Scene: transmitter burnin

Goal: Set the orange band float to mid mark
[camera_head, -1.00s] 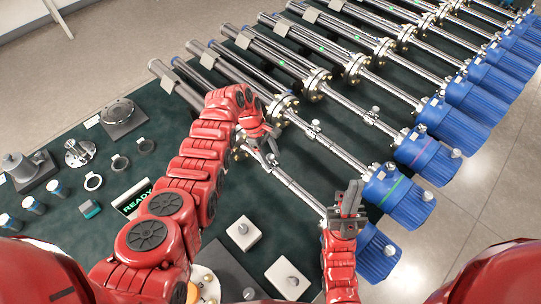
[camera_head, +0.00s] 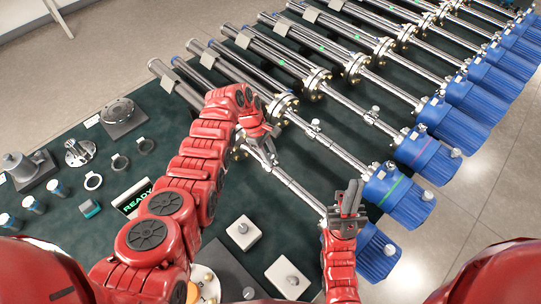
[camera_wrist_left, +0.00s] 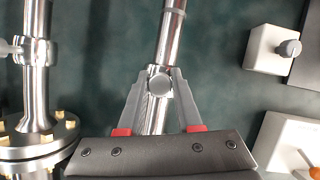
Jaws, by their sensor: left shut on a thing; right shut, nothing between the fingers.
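The nearest transmitter in the row has a silver rod (camera_head: 300,190) and a blue head (camera_head: 376,258); no orange band shows on the visible part. My left gripper (camera_head: 268,146) is over this rod. In the left wrist view its fingers (camera_wrist_left: 160,88) are shut on a small round silver fitting (camera_wrist_left: 159,84) on the rod; I cannot tell whether this fitting is the float. My right gripper (camera_head: 350,193) is shut and empty, above the rod's end beside the blue head, partly hiding it.
More transmitters with blue heads (camera_head: 428,155) run to the back right; two nearby heads carry green and magenta bands. A READY display (camera_head: 133,201), white blocks with knobs (camera_head: 243,233) and metal parts (camera_head: 80,152) lie on the dark green table (camera_head: 190,125). Bare tabletop lies between them.

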